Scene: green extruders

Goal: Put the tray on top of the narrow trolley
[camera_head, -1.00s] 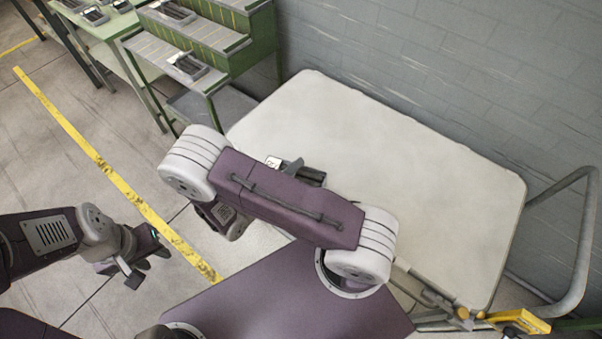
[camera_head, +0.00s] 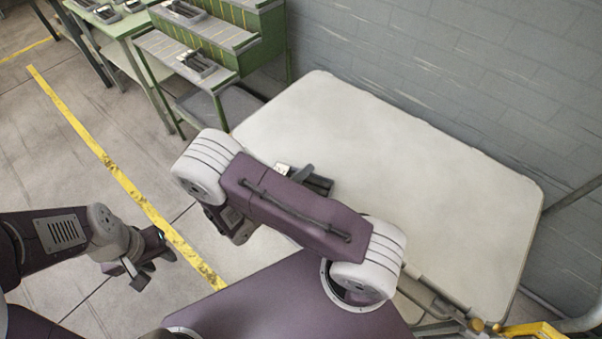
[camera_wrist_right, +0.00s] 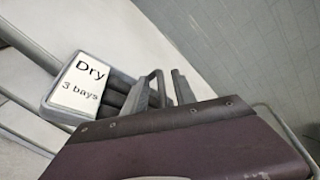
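The tray (camera_wrist_right: 54,108) is a dark grey divided tray with a white label reading "Dry 3 bays" in the right wrist view. In the head view the tray (camera_head: 319,186) is partly hidden behind my right arm, over the near left part of a pale-topped trolley (camera_head: 400,170). I cannot tell whether it touches that top. My right gripper (camera_wrist_right: 167,88) is at the tray's end and appears shut on it; the exact contact is hidden. My left gripper (camera_head: 150,268) is over the floor at the left, away from the tray; its finger opening is unclear.
A green stepped rack (camera_head: 215,40) holding small trays stands at the back left, beside a green table (camera_head: 110,25). A grey wall (camera_head: 450,70) runs behind the trolley. A yellow floor line (camera_head: 120,178) crosses the open floor. Most of the pale top is bare.

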